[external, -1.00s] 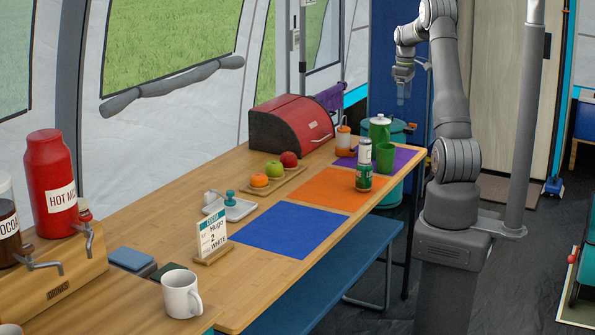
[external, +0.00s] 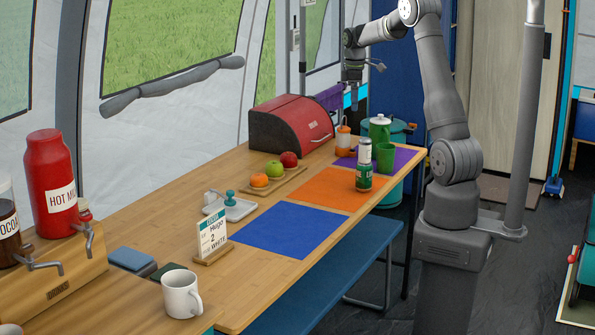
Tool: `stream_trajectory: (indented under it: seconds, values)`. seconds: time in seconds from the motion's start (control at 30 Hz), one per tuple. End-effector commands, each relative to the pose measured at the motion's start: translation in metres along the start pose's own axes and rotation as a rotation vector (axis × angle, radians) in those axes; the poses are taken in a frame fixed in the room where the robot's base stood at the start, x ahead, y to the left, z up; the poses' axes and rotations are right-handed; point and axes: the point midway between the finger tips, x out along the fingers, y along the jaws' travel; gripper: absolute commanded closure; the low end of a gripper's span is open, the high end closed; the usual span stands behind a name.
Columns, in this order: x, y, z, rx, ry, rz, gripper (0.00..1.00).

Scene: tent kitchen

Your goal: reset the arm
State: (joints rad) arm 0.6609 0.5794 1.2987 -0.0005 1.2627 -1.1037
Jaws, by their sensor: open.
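My gripper (external: 351,98) hangs in the air above the far end of the wooden table (external: 200,183), pointing down. It is open and holds nothing.
Purple (external: 402,158), orange (external: 318,192) and blue mats (external: 288,232) lie along the table.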

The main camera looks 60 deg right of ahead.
Motion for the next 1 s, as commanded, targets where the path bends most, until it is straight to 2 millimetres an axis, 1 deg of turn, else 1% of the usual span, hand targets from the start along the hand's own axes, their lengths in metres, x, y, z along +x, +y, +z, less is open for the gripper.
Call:
stream_trajectory:
  seconds: [0.03, 0.1, 0.23, 0.67, 0.83, 1.0]
  values:
    - [0.000, -0.005, -0.007, -0.015, 0.000, 0.000, 0.14]
    - [0.000, -0.010, -0.013, -0.030, 0.000, 0.000, 0.14]
    - [0.000, -0.016, -0.021, -0.048, 0.000, 0.000, 0.14]
    - [0.000, -0.018, -0.024, -0.053, 0.000, 0.000, 0.14]
    - [0.000, -0.011, -0.015, -0.033, 0.000, -0.001, 0.14]
    - [0.000, 0.006, 0.008, 0.017, 0.000, 0.000, 0.14]
